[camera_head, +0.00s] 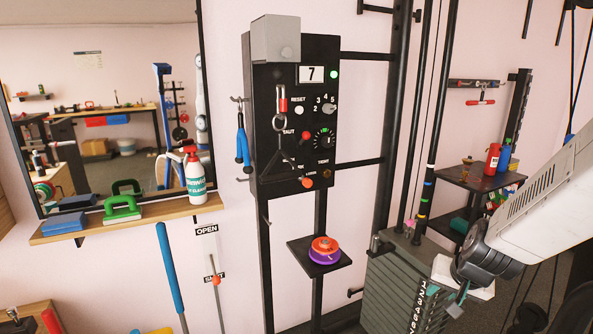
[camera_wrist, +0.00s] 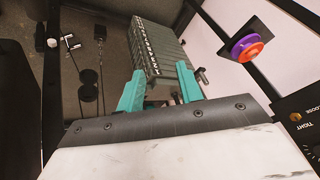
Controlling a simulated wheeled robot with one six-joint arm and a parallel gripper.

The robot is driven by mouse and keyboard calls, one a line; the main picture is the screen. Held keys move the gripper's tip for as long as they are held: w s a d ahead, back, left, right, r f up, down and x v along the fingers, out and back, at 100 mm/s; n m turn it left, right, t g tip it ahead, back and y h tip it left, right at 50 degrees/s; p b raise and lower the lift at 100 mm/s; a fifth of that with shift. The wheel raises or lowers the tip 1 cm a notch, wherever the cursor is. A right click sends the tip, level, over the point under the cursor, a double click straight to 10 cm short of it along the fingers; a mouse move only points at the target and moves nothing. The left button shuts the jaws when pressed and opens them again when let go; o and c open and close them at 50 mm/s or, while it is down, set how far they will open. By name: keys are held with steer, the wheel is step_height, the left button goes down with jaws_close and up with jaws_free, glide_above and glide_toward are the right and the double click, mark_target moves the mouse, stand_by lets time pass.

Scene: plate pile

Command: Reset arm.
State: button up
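My white arm comes in from the right in the head view, with its dark wrist end in front of the weight stack (camera_head: 395,300). In the wrist view my gripper (camera_wrist: 160,74) shows two teal fingers set apart, with nothing between them. The grey weight stack (camera_wrist: 160,45) with white numbers lies beyond the fingertips.
A black control panel (camera_head: 343,100) with knobs and a display reading 7 stands mid-view. Below it, a small shelf (camera_head: 318,265) bears red and purple plates (camera_head: 325,247). A mirror (camera_head: 110,70) and wooden ledge (camera_head: 195,207) with a spray bottle (camera_head: 194,178) are at left.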

steer(key=s+a+r+n+g, duration=0.2)
steer(key=s+a+r+n, duration=0.1)
steer(key=s+r, duration=0.5)
steer(key=s+a+r+n+g, duration=0.1)
steer(key=s+a+r, duration=0.4)
steer(key=s, duration=0.9)
step_height(320, 180, up, 3)
steer(key=shift+a+f+n+g, duration=0.15)
steer(key=shift+n+g, duration=0.25)
steer(key=shift+n, duration=0.5)
steer(key=shift+s, duration=0.15)
